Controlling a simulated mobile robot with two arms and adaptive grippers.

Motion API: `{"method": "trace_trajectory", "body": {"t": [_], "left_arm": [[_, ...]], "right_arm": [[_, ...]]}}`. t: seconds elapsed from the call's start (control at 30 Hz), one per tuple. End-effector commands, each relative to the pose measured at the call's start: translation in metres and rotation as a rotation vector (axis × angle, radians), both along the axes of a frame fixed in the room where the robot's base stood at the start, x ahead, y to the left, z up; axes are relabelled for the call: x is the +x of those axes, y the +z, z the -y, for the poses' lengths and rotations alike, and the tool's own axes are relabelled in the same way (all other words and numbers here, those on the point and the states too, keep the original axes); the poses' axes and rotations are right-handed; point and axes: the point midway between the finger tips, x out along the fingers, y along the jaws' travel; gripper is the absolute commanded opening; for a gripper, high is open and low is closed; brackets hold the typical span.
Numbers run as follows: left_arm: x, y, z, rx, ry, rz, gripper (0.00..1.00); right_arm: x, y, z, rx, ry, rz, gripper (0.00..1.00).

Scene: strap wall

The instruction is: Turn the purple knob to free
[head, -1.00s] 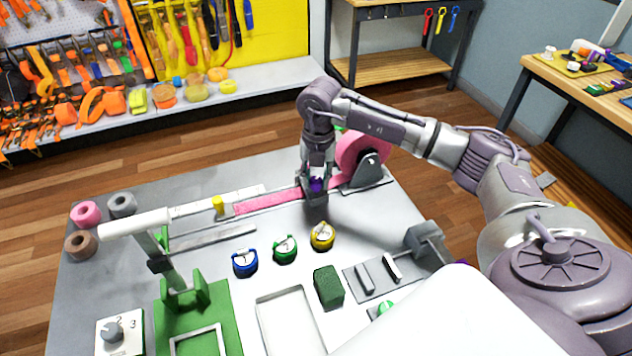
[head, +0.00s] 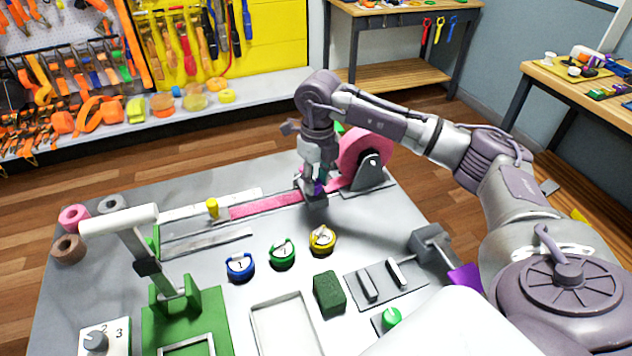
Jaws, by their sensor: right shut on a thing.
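The purple knob (head: 319,188) sits on a small dark block beside the pink strap (head: 268,204), just left of the pink strap roll (head: 362,153). My right gripper (head: 317,184) points down over the knob and is shut on it. The fingers cover much of the knob, so its pointer and any marks around it are hidden. My left gripper is not in view.
Blue (head: 240,266), green (head: 283,254) and yellow (head: 322,240) round pieces lie in front of the strap. A green press with a white handle (head: 118,220) stands at left. A dark green block (head: 329,293) and an empty tray (head: 285,325) are at the front.

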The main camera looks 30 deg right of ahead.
Motion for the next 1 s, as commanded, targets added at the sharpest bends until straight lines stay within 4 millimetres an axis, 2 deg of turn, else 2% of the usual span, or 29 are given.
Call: {"method": "trace_trajectory", "body": {"t": [0.3,0.73,0.77,0.9,1.0], "left_arm": [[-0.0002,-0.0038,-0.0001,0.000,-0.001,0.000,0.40],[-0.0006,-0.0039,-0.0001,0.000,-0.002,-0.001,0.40],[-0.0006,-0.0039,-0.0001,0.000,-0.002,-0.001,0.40],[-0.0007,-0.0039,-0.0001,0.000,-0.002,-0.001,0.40],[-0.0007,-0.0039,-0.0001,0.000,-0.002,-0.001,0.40]], "right_arm": [[0.0012,0.0013,0.0006,0.001,0.078,0.005,0.00],[0.0012,0.0018,0.0007,0.000,0.086,0.005,0.00],[0.0012,0.0018,0.0007,0.000,0.086,0.005,0.36],[0.0009,0.0013,0.0006,0.000,0.086,0.003,0.58],[0.0007,0.0009,0.0005,-0.001,0.085,0.002,0.58]]}}
